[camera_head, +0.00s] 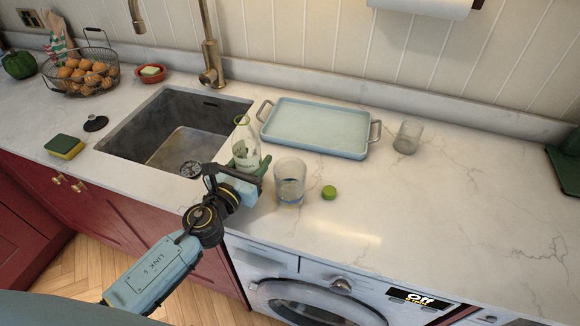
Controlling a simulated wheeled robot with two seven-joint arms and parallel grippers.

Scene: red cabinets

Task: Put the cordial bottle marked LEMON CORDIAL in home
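A clear glass bottle (244,139) with an open neck and green markings stands upright on the counter between the sink and a drinking glass. Its marking is too small to read, and its lower part is hidden behind my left gripper. My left gripper (250,164) is at the bottle's lower body, with green finger parts showing on both sides of it. I cannot tell whether the fingers press on the glass. A green cap (329,192) lies loose on the counter to the right. My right gripper is not in view.
A drinking glass (290,182) with some liquid stands close right of my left gripper. A pale blue tray (315,128) lies behind, with an empty glass (408,137) to its right. The sink (178,130) is left. The right counter is mostly clear.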

